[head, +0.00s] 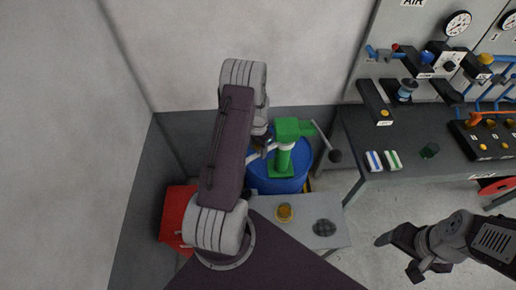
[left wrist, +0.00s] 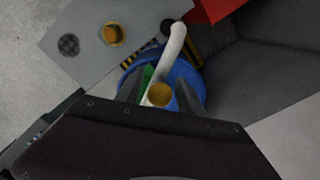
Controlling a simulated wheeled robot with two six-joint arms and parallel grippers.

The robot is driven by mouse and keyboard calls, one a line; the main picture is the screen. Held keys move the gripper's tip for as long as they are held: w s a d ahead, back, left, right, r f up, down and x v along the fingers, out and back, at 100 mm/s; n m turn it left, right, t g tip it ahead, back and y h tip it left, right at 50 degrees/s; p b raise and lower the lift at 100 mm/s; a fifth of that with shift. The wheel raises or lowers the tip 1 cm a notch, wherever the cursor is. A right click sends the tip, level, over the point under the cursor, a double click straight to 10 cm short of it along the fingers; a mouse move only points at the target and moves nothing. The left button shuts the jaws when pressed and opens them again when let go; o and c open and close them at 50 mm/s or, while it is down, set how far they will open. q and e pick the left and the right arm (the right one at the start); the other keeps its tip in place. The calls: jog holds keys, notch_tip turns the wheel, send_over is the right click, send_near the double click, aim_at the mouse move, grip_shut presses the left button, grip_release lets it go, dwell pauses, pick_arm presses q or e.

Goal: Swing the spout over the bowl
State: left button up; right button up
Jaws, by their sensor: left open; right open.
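The white spout (head: 257,153) juts left from the green pump (head: 288,130) on the blue drum (head: 293,179). Its far part is hidden behind my left arm in the head view. In the left wrist view the spout (left wrist: 172,58) is a white bent tube with a dark end, off to the right of the bowl (left wrist: 113,34). My left gripper (left wrist: 160,96) is open, its fingers either side of a round brass-coloured piece at the tube's near end; I cannot tell if they touch. The amber bowl (head: 284,212) sits on a small grey table. My right gripper (head: 397,252) is open, away at lower right.
The small grey table (head: 304,235) also bears a dark checkered disc (head: 325,228). A red box (head: 176,216) stands left of it. A dark workbench (head: 403,150) with gauges and valves is at the right. The pump's lever (head: 326,142) points right.

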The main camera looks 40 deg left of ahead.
pick_arm(q)
jog(key=shift+c, duration=0.3)
grip_shut()
jog(key=shift+w+a+r, duration=0.1)
jog(key=shift+w, duration=0.05)
dwell(0.9)
